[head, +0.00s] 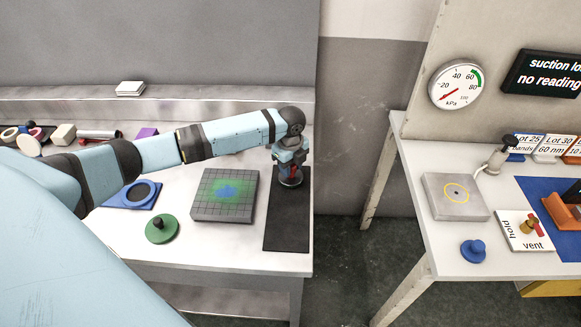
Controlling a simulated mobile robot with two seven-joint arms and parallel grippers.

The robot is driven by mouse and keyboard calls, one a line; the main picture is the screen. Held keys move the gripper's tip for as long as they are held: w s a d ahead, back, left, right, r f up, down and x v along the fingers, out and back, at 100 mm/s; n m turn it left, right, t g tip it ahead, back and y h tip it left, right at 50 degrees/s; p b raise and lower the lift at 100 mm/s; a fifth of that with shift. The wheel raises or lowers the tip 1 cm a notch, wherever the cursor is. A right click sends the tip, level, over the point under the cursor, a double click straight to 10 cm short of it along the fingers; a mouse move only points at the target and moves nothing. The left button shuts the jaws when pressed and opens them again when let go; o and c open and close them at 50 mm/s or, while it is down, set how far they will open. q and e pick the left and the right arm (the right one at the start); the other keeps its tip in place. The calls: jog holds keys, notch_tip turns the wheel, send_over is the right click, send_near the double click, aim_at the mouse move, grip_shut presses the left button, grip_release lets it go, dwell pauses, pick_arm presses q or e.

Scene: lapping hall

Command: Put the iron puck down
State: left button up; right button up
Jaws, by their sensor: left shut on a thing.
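My left gripper (291,165) points down over the far part of a black mat (287,232) at the right end of the left bench. It is shut on the iron puck (290,181), a dark round piece that shows just below the fingers. The fingers hide the upper part of the puck. I cannot tell whether the puck touches the mat or is slightly above it. My right gripper is not in view.
The near part of the mat is clear. A gap separates this bench from the right table (433,236).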

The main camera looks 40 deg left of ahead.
pick_arm(q)
jog(key=shift+f, duration=0.25)
jog(key=shift+f, duration=0.15)
jog(key=o, duration=1)
jog(key=shift+c, duration=0.2)
notch_tip(320, 180, up, 12)
